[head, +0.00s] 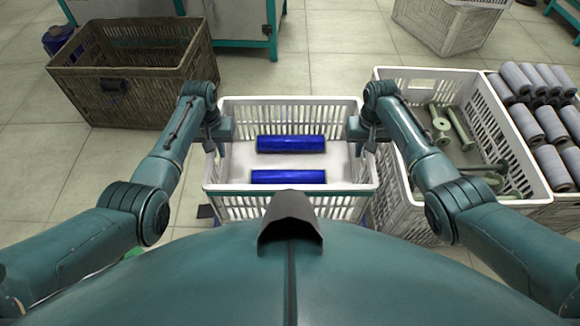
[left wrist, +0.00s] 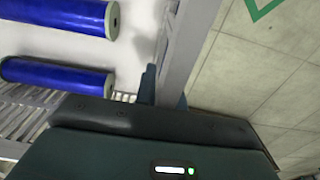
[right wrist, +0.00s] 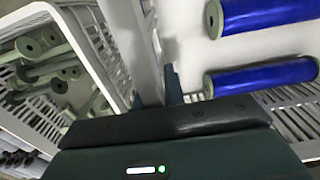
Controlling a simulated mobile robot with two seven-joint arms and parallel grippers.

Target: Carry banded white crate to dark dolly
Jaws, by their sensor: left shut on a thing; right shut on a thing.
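The white crate (head: 291,205) with a teal band along its near rim is in front of me in the head view. It looks level and holds two blue bobbins (head: 291,144). The bobbins also show in the left wrist view (left wrist: 60,75) and in the right wrist view (right wrist: 262,75). My left gripper (head: 212,135) is shut on the crate's left side wall. My right gripper (head: 368,135) is shut on its right side wall. I cannot make out a dark dolly for sure; small dark and blue bits show low beside the crate, and what is under it is hidden.
A white crate with pale green spools (head: 405,180) stands close on the right, beside grey bobbins (head: 530,125). A brown crate (head: 130,100) stands at the left. A teal-framed cabinet (head: 240,40) and another pale crate (head: 450,28) are behind. Tiled floor is open beyond the held crate.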

